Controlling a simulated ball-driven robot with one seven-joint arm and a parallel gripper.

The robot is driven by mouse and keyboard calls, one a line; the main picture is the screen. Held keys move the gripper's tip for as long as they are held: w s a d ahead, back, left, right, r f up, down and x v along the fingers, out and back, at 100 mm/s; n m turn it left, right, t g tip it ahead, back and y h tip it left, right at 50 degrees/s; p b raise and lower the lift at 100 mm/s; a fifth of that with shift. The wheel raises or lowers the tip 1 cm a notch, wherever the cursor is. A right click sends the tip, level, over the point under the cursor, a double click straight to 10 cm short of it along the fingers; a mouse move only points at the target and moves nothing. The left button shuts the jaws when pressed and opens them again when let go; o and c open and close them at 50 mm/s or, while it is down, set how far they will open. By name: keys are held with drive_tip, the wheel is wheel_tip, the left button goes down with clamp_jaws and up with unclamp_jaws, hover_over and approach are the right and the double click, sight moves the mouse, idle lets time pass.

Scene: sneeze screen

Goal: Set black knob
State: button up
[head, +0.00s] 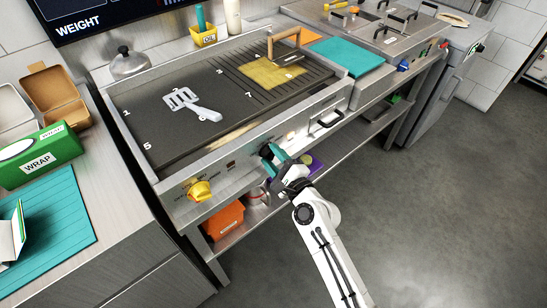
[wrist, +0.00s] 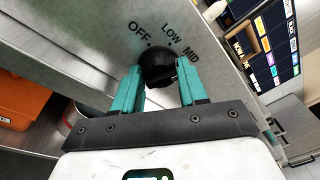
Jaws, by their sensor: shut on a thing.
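The black knob (wrist: 157,66) is on the griddle's steel front panel, with the labels OFF, LOW and MID printed around it in the wrist view. My gripper (wrist: 160,82) has its two teal fingers on either side of the knob, shut on it. In the head view my gripper (head: 272,155) reaches the front panel from the lower right, and the black knob (head: 266,152) is partly hidden by the fingers. I cannot tell exactly which label the knob points to.
A yellow knob (head: 200,190) sits further left on the same panel. A drawer-like handle (head: 328,118) is to the right. An orange bin (head: 223,219) stands on the shelf below. A spatula (head: 190,104) lies on the griddle. The floor on the right is clear.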

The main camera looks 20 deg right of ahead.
drive_tip(key=shift+f+b, duration=0.2)
drive_tip(key=shift+b, duration=0.15)
drive_tip(key=shift+c, duration=0.3)
drive_tip(key=shift+n, duration=0.4)
drive_tip(key=n+b, duration=0.2)
drive_tip(key=b, duration=0.1)
drive_tip(key=shift+a+f, duration=0.1)
drive_tip(key=shift+f, duration=0.15)
drive_tip(key=n+b, duration=0.4)
drive_tip(key=b, duration=0.1)
drive_tip(key=n+y+b, duration=0.1)
drive_tip(key=n+b, duration=0.3)
drive_tip(key=b, duration=0.1)
drive_tip(key=n+t+y+b, duration=0.1)
drive_tip(key=n+b, duration=0.3)
drive_tip(key=b, duration=0.1)
drive_tip(key=shift+f+n+b, duration=0.3)
drive_tip(key=shift+f+n, duration=0.05)
drive_tip(key=shift+n, duration=0.05)
drive_tip(key=n+b, duration=0.3)
drive_tip(key=shift+d+r+n+y+b, duration=0.25)
drive_tip(key=shift+n+y+b, duration=0.05)
drive_tip(key=shift+n+b, duration=0.1)
drive_tip(key=o, duration=1)
drive_tip(key=shift+r, duration=0.15)
